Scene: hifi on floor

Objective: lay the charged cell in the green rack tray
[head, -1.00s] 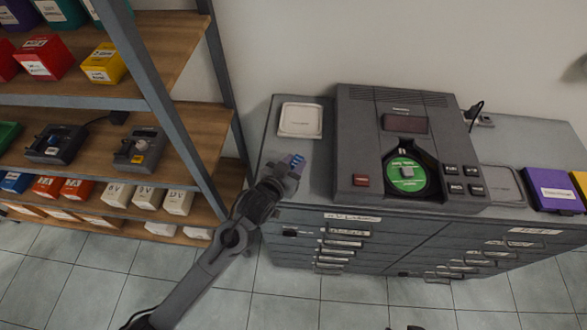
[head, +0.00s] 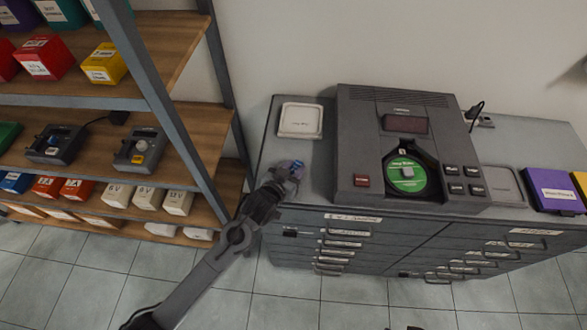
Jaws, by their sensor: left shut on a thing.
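My left gripper (head: 286,177) is above the left front part of the grey cabinet top, left of the large device. It is shut on a small blue cell (head: 297,165), mostly hidden by the jaws. A green object (head: 8,134), which may be the green rack tray, is cut off by the left edge, on the middle shelf. The gripper is far to the right of it.
A shelf post (head: 165,100) stands between the gripper and the shelf items. Two dark charger-like units (head: 55,144) (head: 140,150) sit on the middle shelf (head: 95,180). A white tray (head: 300,119) and the large grey device (head: 405,145) stand on the cabinet (head: 285,205).

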